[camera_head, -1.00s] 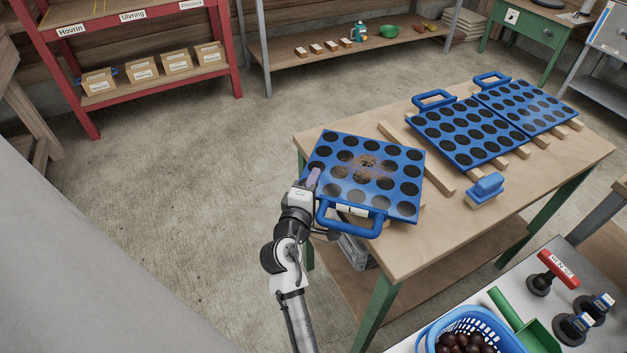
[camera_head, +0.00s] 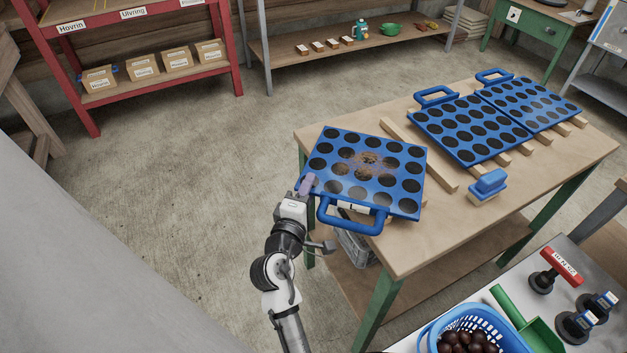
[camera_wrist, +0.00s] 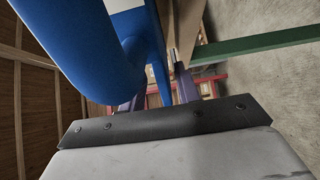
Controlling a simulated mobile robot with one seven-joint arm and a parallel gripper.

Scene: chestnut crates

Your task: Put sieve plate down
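The near sieve plate (camera_head: 341,180) is blue with rows of dark round holes and a brown smear in its middle. It lies at the left end of the wooden table (camera_head: 445,220), its handle (camera_head: 350,222) toward the front. What supports it underneath is mostly hidden. My gripper (camera_head: 307,184) is at the plate's left edge, beside the handle. In the wrist view, the purple fingers of my gripper (camera_wrist: 160,92) stand apart, with part of the blue plate (camera_wrist: 157,70) showing between them. I cannot tell whether they touch it.
Two more blue sieve plates (camera_head: 470,129) (camera_head: 530,103) lie on wooden slats (camera_head: 420,157) to the right. A blue brush (camera_head: 488,185) lies in front of them. A blue basket (camera_head: 440,330) of chestnuts and a green scoop (camera_head: 520,318) are on the front right bench. The floor at left is clear.

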